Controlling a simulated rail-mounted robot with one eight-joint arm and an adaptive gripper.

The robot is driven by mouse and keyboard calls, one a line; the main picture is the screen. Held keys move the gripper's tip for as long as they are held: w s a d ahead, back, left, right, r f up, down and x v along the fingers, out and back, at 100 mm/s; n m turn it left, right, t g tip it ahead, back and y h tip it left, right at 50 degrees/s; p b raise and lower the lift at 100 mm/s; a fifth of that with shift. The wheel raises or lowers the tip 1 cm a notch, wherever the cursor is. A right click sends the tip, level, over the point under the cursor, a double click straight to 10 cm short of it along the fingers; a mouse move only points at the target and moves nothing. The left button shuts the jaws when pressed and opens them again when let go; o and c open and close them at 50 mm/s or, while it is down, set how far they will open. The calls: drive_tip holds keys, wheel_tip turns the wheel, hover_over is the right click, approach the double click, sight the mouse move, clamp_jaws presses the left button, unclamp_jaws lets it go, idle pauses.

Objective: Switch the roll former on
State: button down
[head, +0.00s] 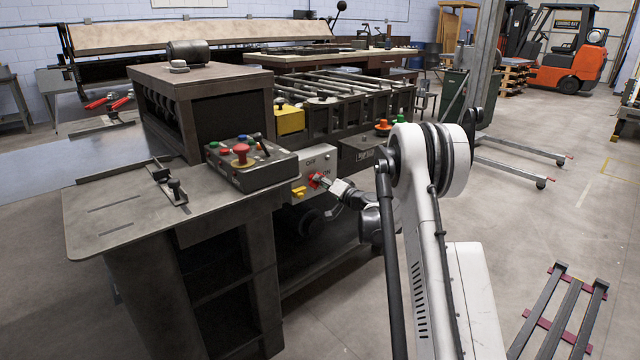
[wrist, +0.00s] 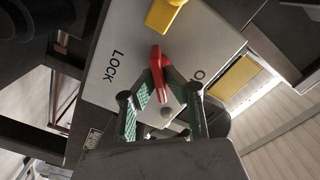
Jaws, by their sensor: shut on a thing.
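The roll former (head: 215,95) stands left of centre in the head view. On its side is a light grey switch panel (head: 322,160) marked OFF and ON. The panel carries a red switch handle (head: 315,181), also seen in the wrist view (wrist: 156,58). My gripper (head: 324,184) is at the handle, and in the wrist view its green-padded fingers (wrist: 161,84) are closed on the handle from both sides. The wrist view shows LOCK on the panel and another label starting with O, partly covered. Which mark the handle points to, I cannot tell.
A yellow part (head: 299,192) sits on the panel close to the handle, also in the wrist view (wrist: 163,14). The floor to the right is mostly clear, with a slatted rack (head: 560,318) at lower right.

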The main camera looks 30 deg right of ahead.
drive_tip(key=m, duration=0.4)
drive_tip(key=shift+f+m+b, duration=0.15)
drive_tip(key=shift+m+b, duration=0.15)
drive_tip(key=shift+b, duration=0.05)
drive_tip(key=shift+d+m, duration=0.1)
drive_tip(key=shift+m, duration=1.8)
drive_tip(key=c, duration=1.8)
unclamp_jaws()
drive_tip(key=v, duration=1.2)
drive_tip(key=shift+f, duration=0.1)
